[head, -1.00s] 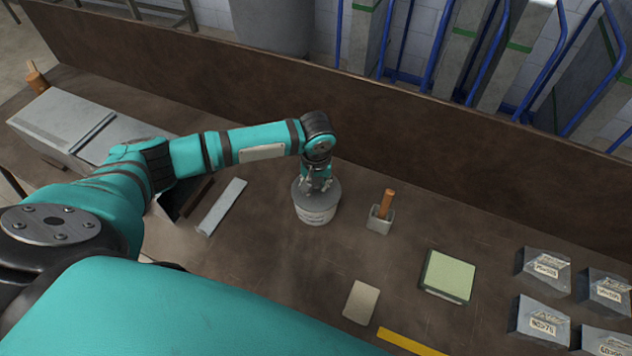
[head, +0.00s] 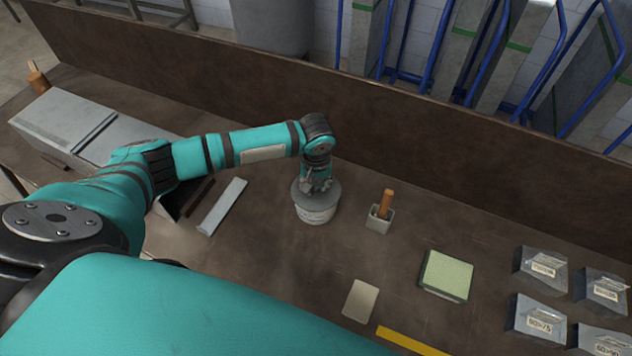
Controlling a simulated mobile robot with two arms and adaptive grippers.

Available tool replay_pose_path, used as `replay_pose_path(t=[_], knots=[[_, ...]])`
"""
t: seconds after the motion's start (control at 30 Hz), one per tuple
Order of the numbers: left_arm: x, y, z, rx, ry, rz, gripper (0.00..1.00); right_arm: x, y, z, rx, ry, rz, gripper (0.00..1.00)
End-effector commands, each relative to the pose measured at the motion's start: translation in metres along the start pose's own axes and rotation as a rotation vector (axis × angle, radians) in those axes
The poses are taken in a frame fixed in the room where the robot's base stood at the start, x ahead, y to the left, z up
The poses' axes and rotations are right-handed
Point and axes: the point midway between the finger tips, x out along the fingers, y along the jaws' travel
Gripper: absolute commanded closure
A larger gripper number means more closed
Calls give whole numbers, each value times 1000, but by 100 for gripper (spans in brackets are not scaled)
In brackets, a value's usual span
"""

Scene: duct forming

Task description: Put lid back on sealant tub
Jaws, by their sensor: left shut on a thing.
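The sealant tub (head: 316,214) is a white, labelled round tub standing upright on the brown bench. A grey lid (head: 331,196) sits over its top; I cannot tell from here whether it is pressed fully down. My left gripper (head: 317,186) points down at the lid from above and is shut on it, around the middle of its top. The fingers and wrist hide the lid's centre and far side. My right gripper is out of view.
A small grey holder with a wooden-handled tool (head: 382,212) stands right of the tub. A grey metal strip (head: 222,206) lies to the left. A green pad (head: 446,274), a beige card (head: 360,300) and several labelled grey pieces (head: 541,268) lie to the right. A raised board (head: 430,150) edges the bench's back.

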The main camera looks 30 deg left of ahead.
Motion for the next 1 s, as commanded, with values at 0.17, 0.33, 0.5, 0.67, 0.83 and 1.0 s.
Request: replay_pose_path(t=[0.17,0.33,0.5,0.67,0.83,1.0], knots=[[0,0,0,0,0,0,100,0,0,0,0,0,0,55],[0,0,0,0,0,0,69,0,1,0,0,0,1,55],[0,0,0,0,0,0,51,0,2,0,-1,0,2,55],[0,0,0,0,0,0,51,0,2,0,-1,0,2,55],[0,0,0,0,-1,0,29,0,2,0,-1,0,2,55],[0,0,0,0,-1,0,28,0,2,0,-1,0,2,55]])
